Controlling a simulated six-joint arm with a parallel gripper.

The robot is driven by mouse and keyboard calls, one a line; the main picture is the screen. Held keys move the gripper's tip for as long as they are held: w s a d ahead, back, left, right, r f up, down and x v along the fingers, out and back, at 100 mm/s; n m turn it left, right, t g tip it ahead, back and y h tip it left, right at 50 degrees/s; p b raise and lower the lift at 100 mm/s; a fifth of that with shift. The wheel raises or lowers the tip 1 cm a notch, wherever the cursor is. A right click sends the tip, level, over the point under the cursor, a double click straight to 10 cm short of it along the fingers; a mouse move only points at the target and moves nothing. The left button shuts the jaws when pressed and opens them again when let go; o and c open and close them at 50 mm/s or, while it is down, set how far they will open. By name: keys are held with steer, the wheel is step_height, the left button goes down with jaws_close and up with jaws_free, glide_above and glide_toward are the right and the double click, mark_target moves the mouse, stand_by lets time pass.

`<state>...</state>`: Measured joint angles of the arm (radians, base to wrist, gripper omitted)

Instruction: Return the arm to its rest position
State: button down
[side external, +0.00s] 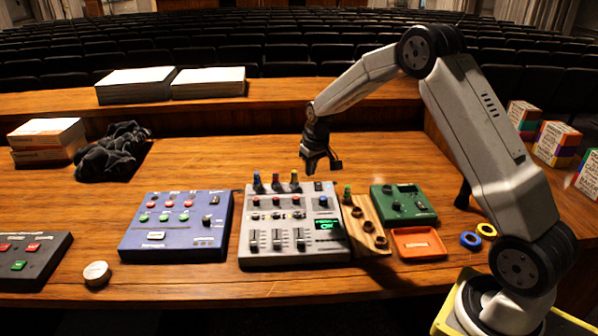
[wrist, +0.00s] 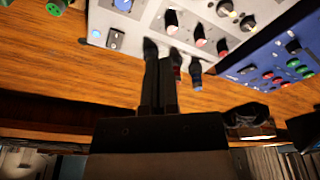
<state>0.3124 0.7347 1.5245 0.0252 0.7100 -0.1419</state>
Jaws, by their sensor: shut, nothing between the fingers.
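My gripper (side external: 321,168) hangs over the wooden desk (side external: 220,165), just behind and above the grey mixing console (side external: 262,234). It is shut and empty, pointing down. In the wrist view, its dark fingers (wrist: 166,62) lie together, with the console (wrist: 148,18) beyond them. My arm arches up and across from its base at the lower right. The console carries coloured knobs along its back edge, three faders and a small green-lit display.
A blue device (side external: 175,240) stands left of the console. A wooden knob rack (side external: 356,226), a green box (side external: 401,214) and an orange tray (side external: 418,255) stand right of it. Dark cloth (side external: 112,150) lies at back left. The desk behind the devices is mostly clear.

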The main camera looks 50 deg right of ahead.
steer(key=s+a+r+n, duration=0.1)
steer(key=s+a, duration=0.7)
steer(key=s, duration=0.4)
steer(key=s+a+r+n, duration=0.1)
steer(key=s+a, duration=0.7)
steer(key=s, duration=0.4)
steer(key=shift+a+r+t, duration=0.25)
steer(key=shift+r+t, duration=0.05)
steer(key=shift+r, duration=0.05)
